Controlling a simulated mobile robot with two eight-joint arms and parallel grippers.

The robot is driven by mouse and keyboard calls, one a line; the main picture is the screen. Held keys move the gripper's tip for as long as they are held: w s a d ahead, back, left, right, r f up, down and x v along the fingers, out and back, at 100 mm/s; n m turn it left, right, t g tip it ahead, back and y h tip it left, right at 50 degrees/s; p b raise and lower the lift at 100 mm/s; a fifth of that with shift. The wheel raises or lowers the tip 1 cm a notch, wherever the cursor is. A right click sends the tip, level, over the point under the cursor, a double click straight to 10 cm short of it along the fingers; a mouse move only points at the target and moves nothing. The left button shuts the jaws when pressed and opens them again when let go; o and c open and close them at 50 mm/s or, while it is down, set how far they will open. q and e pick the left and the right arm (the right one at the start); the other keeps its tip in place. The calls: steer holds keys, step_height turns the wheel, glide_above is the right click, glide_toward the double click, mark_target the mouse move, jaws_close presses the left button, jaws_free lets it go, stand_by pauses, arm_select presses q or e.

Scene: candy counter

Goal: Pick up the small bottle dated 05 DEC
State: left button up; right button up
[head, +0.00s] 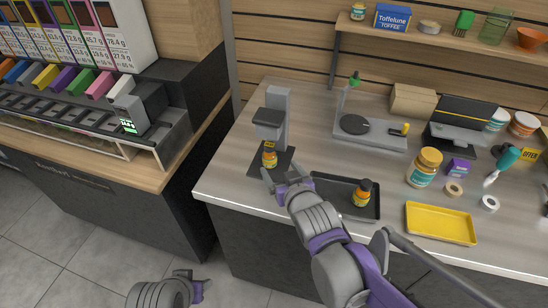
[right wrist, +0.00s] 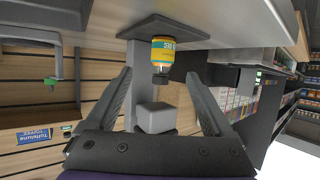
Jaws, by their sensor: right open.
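A small orange bottle with a dark cap and yellow label (head: 269,158) stands on the dark base of a grey stand device (head: 277,120) at the counter's left end. It also shows upside down in the right wrist view (right wrist: 163,52), where its label seems to read 05 DEC. My right gripper (head: 285,178) is open and empty, just in front of this bottle; its fingers (right wrist: 161,95) are spread to either side, apart from it. A similar small bottle (head: 361,195) stands in a black tray (head: 331,196); its date is not readable.
Right of the tray are a yellow tray (head: 441,224), a large jar (head: 424,167) and tape rolls. A flat scale (head: 370,130) with a post stands behind. A candy dispenser (head: 130,115) is across the gap at left. The counter's front edge is close below my right gripper.

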mark_target(272, 158)
steer(key=x, duration=0.4)
steer(key=shift+r+b+x, duration=0.2)
steer(key=shift+b+x, duration=0.15)
steer(key=shift+x, duration=2.35)
steer(key=shift+a, duration=0.2)
steer(key=shift+c, duration=0.4)
jaws_close()
